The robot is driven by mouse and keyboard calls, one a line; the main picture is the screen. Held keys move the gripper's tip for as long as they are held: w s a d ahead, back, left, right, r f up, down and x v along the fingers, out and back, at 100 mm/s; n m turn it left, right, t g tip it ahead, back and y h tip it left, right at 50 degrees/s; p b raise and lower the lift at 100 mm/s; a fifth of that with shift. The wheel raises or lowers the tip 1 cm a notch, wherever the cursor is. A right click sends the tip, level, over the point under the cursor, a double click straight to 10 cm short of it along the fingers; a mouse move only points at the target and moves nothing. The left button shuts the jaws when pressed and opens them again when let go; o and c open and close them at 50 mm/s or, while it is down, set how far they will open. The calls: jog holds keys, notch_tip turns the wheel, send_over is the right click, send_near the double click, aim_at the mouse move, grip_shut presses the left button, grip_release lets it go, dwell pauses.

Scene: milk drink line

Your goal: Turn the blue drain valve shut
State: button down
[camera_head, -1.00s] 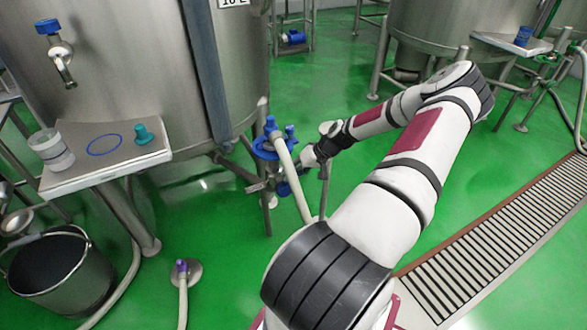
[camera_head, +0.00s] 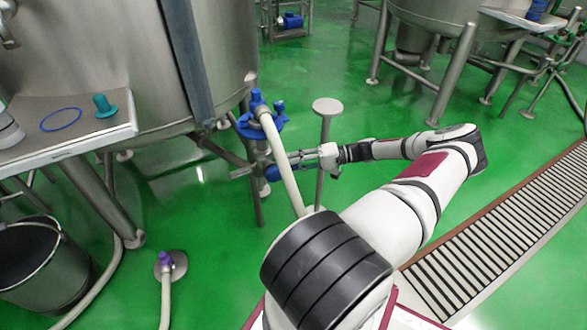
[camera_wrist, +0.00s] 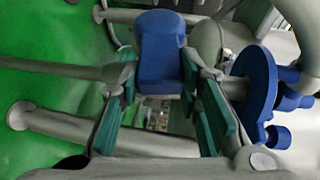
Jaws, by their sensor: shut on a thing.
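The blue drain valve (camera_wrist: 163,55) shows in the wrist view as a blue handle between my fingertips. In the head view only a small blue part of the valve (camera_head: 272,173) shows, low beside the tank on a metal pipe. My gripper (camera_head: 291,163) reaches it from the right, roughly level. In the wrist view my gripper (camera_wrist: 160,75) has its teal-padded fingers on both sides of the handle and is shut on it. The handle's far side and the valve body behind it are partly hidden.
A blue flanged fitting (camera_head: 262,121) with a pale hose (camera_head: 282,160) stands just above the valve; its disc (camera_wrist: 255,90) is close right of my fingers. A metal post (camera_head: 323,150) stands close by my gripper. A floor grate (camera_head: 500,235) runs at right.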

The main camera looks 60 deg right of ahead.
jog(key=shift+s+f+m+t+y+b, duration=0.1)
jog(key=shift+f+m+t+y+b, duration=0.35)
jog(key=shift+f+t+b, duration=0.65)
jog(key=shift+r+g+b, duration=0.2)
jog(key=shift+g+b, duration=0.1)
jog(key=shift+b, duration=0.05)
jog(key=c, duration=1.2)
grip_release()
jog(key=shift+o, duration=0.2)
jog(key=shift+r, duration=0.1)
jog(key=v, duration=1.2)
jog(key=shift+d, duration=0.1)
